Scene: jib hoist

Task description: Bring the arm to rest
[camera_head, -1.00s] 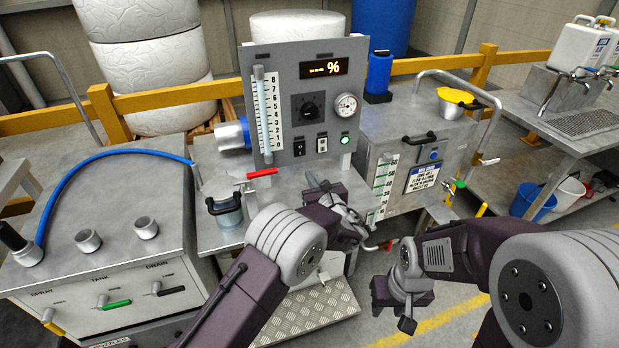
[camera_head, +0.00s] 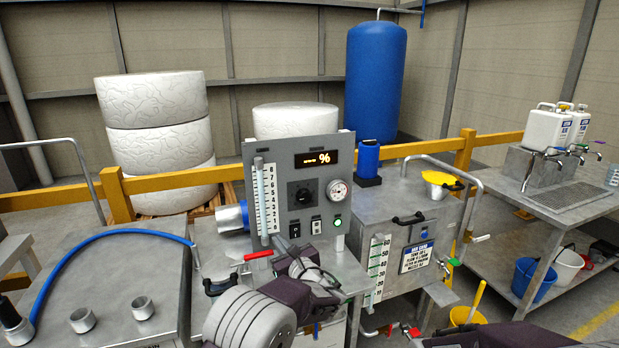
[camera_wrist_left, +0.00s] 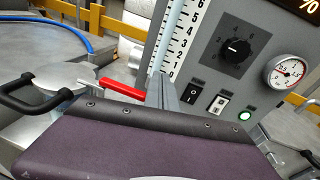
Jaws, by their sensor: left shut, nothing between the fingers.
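My left arm comes in from the bottom of the head view. Its left gripper (camera_head: 300,264) is shut and empty, in front of the lower part of the grey control panel (camera_head: 320,180). It looks close to the panel and the red lever (camera_head: 258,254), but I cannot tell whether it touches either. The panel, with its black knob and round gauge, also shows in the left wrist view (camera_wrist_left: 215,85), and so does the red lever (camera_wrist_left: 122,89). Of my right arm (camera_head: 490,336), only part of a link shows at the bottom edge. The right gripper is out of view.
A steel bench (camera_head: 110,280) with a blue hose (camera_head: 100,236) stands at left. A steel tank (camera_head: 385,222) with a scale and handles stands right of the panel. A yellow rail (camera_head: 215,174) runs behind. Open floor (camera_head: 590,300) shows at far right.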

